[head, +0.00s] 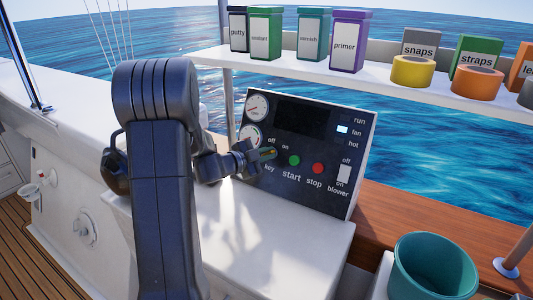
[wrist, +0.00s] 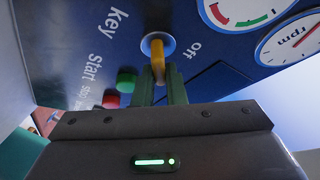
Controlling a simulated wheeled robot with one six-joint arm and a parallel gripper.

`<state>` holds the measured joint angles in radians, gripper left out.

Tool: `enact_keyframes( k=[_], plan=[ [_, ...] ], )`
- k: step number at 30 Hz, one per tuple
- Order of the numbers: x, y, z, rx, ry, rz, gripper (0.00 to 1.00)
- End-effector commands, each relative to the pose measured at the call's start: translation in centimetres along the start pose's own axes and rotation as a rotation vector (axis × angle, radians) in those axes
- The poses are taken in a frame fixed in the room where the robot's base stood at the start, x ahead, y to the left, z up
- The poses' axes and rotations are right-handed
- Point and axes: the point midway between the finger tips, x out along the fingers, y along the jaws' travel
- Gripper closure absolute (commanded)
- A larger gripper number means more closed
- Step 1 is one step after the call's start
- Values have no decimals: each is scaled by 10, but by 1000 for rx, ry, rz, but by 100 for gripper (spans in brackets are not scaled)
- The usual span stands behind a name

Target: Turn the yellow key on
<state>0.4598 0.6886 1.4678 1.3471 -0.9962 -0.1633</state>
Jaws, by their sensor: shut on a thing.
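The yellow key (wrist: 158,62) sits in a round keyhole with a pale ring on the dark blue control panel (head: 310,112). My gripper (wrist: 160,80) is shut on the key, with one green finger on each side of it. In the head view my gripper (head: 264,154) reaches the panel from the left and mostly hides the key. The "off" label (wrist: 195,50) shows beside the keyhole in the wrist view, and both "off" and "on" show above the key in the head view. I cannot tell clearly which mark the key points at.
A green start button (head: 294,160), a red stop button (head: 318,168) and a white blower switch (head: 344,174) lie right of the key. The fan light (head: 342,129) is lit. A shelf (head: 300,70) with boxes and tape rolls runs above. A teal bucket (head: 435,270) stands front right.

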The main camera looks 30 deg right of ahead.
Motion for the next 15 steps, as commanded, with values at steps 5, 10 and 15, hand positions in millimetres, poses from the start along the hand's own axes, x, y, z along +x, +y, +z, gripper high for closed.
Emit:
enact_keyframes(
  k=[5, 10, 15],
  plan=[
    [0, 0, 0, 81, 0, 38, 100],
    [0, 1, 0, 125, 0, 60, 100],
    [0, 1, 0, 145, 0, 69, 100]
  ],
)
